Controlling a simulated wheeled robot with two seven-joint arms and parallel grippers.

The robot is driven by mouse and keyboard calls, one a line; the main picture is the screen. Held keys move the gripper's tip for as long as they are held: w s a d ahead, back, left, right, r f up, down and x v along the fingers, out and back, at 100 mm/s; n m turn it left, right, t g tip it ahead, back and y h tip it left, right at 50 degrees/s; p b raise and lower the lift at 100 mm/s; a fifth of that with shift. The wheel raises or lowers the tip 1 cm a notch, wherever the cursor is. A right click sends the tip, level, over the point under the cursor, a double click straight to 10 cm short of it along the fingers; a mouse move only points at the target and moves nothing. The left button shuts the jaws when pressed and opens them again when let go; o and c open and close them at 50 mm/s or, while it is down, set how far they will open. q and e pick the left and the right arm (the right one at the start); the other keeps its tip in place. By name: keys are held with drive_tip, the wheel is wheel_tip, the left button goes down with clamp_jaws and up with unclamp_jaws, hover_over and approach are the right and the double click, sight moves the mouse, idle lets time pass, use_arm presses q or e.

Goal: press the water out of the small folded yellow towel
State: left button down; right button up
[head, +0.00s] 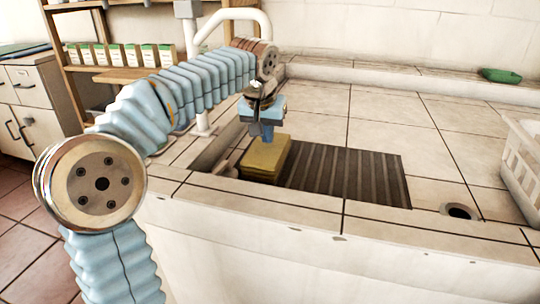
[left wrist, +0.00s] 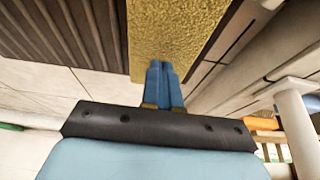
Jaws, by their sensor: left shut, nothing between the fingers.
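The small folded yellow towel (head: 265,157) lies at the left end of the dark ribbed board set into the tiled counter. My left gripper (head: 267,138) is above the towel, pointing down, at its back edge in the head view. Its blue fingers are shut with nothing between them. In the left wrist view the fingertips (left wrist: 158,64) meet the near edge of the towel (left wrist: 180,30) in the picture; I cannot tell whether they touch it. My right gripper is not in view.
The dark ribbed board (head: 350,176) is bare right of the towel. A drain hole (head: 459,211) lies at the front right, near a white basket (head: 522,160). A green dish (head: 501,75) sits on the back ledge. A white tap (head: 232,15) stands behind my left arm.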

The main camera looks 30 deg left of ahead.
sight(267, 148)
use_arm(q)
drive_tip(key=shift+f+b, duration=0.45)
drive_tip(key=shift+f, duration=0.2)
drive_tip(key=shift+s+d+f, duration=0.1)
drive_tip(key=shift+f, duration=0.15)
idle(1.9)
wheel_tip(267, 148, up, 6)
drive_tip(key=p, duration=0.5)
drive_tip(key=shift+r+p, duration=0.15)
drive_tip(key=shift+p, duration=0.2)
wheel_tip(267, 148, up, 2)
drive_tip(key=shift+r, duration=0.1)
